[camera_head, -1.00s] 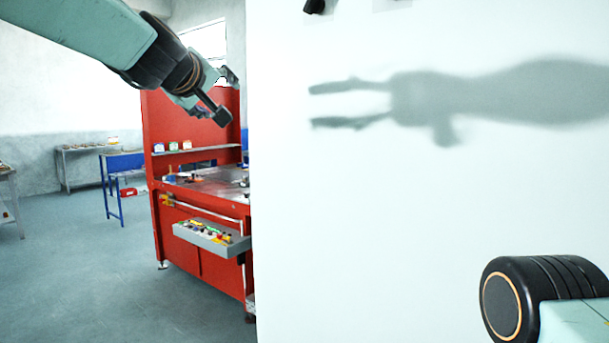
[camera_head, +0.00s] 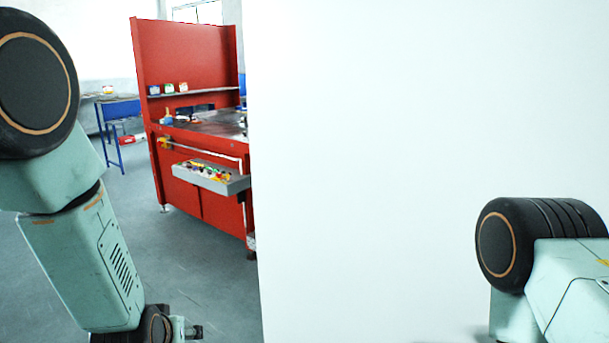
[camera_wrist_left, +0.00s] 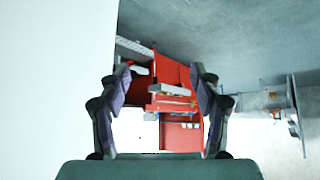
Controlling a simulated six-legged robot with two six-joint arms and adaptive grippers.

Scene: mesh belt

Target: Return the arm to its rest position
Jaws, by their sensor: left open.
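My left arm hangs down along the left side of the head view, bent at its large dark joint. My left gripper (camera_wrist_left: 160,72) shows in the wrist view with its two fingers well apart and nothing between them. In the head view only a small part of it (camera_head: 193,331) shows at the bottom edge, below the arm's lower link. My right arm's dark joint and link are at the lower right of the head view; its gripper is out of view.
A white wall or panel (camera_head: 370,150) fills the right half. Beyond its left edge stands a red workbench (camera_head: 185,60) with a grey parts tray (camera_head: 240,186). A blue-framed table (camera_head: 121,110) is further back. Grey floor (camera_head: 185,255) is clear between.

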